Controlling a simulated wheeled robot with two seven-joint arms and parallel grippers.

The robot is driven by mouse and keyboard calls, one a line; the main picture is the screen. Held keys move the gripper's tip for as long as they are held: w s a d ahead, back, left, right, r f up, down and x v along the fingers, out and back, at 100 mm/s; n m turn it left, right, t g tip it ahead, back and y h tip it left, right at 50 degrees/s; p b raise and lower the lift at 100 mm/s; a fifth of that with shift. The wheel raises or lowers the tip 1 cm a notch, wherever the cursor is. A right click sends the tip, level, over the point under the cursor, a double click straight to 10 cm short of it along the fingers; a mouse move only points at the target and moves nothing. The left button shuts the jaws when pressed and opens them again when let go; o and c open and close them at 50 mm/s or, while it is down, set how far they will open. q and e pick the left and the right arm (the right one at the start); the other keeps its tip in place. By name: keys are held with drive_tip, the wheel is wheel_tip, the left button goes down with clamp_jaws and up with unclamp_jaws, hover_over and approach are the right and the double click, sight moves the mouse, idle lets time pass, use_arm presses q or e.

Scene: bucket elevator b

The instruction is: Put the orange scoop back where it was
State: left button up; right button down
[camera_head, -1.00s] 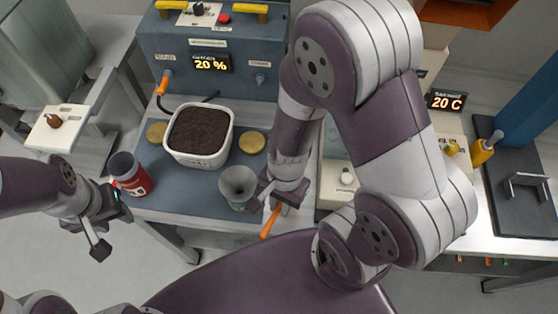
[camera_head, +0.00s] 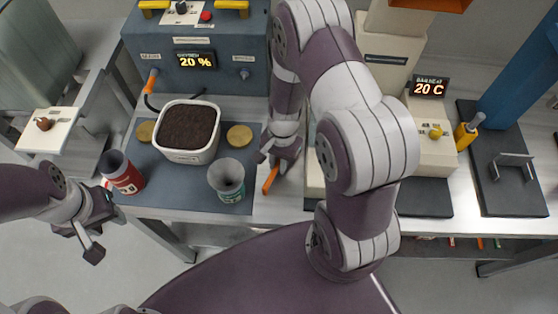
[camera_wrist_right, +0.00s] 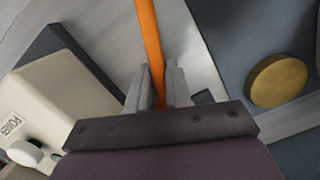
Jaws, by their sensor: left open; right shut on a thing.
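The orange scoop (camera_head: 271,179) shows as an orange handle at the right edge of the blue mat in the head view. My right gripper (camera_head: 277,162) is shut on it. In the right wrist view the orange scoop (camera_wrist_right: 151,45) runs up between the two fingers of the right gripper (camera_wrist_right: 160,88); its ends are out of view. My left gripper (camera_head: 98,238) is open and empty, off the table's front left edge, close to a red cup.
On the blue mat (camera_head: 180,196) stand a white tub of dark soil (camera_head: 172,156), the red cup (camera_head: 122,172), a green-and-grey cup (camera_head: 228,180) and gold discs (camera_head: 240,136). A blue box reading 20 % (camera_head: 195,60) stands behind. A cream device (camera_head: 432,150) is at right.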

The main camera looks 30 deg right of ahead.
drive_tip(key=shift+f, duration=0.2)
drive_tip(key=c, duration=1.1)
unclamp_jaws()
drive_tip(key=shift+s, duration=0.1)
drive_tip(key=shift+o, duration=0.2)
wheel_tip(320, 180, up, 13)
drive_tip(key=w+d, duration=0.1)
drive_tip(key=s+a+r+n+t+h, duration=0.1)
drive_tip(key=s+r+n, duration=0.4)
drive_tip(key=n, duration=0.6)
drive_tip(key=a+t, duration=0.1)
drive_tip(key=a, duration=0.1)
drive_tip(key=shift+a+t, duration=0.3)
drive_tip(key=shift+a, duration=0.05)
